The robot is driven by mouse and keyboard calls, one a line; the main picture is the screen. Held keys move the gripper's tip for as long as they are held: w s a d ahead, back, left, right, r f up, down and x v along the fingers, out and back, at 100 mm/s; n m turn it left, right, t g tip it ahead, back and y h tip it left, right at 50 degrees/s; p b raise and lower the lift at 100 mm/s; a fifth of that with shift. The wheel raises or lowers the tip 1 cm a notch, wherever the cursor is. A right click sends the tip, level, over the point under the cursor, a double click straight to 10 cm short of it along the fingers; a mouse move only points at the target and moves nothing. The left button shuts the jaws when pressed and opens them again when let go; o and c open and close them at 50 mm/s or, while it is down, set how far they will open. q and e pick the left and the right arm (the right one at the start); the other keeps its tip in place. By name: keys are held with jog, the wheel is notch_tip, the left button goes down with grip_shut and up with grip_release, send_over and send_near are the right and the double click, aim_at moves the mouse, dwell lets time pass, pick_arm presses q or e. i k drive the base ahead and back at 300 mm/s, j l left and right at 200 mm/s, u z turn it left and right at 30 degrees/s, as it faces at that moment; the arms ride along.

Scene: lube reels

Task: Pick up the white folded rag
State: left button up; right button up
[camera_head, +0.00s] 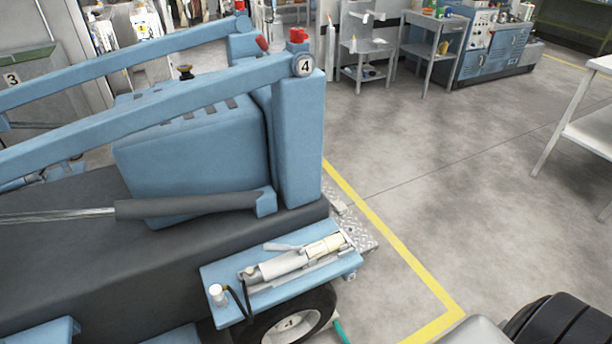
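I cannot pick out a white folded rag with certainty. A small grey cart (367,49) at the back holds small white items, too small to make out. A blue side tray (212,278) on the machine in front of me holds a grey and cream cylindrical tool (290,262) and a small white-capped item (217,294).
A large blue machine (190,160) with lift arms and a wheel (297,322) fills the left. A yellow floor line (385,238) runs beside it. Open concrete floor (460,170) lies right of it. A workbench (495,50) stands behind, and a white table (590,125) at right.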

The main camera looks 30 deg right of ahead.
aim_at(338, 205)
jog(key=u, duration=0.75)
jog(key=z, duration=1.95)
jog(key=i+l+z, duration=0.45)
jog(key=l, duration=0.15)
jog(key=i+l+z, duration=0.7)
jog(key=i, duration=0.2)
jog(key=i+l+z, duration=0.25)
jog(key=i, duration=0.25)
jog(key=i+j+u, duration=0.15)
jog(key=i+u, duration=0.5)
jog(key=u, duration=0.15)
jog(key=i+u, duration=0.4)
jog(key=i+l+u, duration=0.15)
jog(key=i+u, duration=0.15)
jog(key=u, duration=0.15)
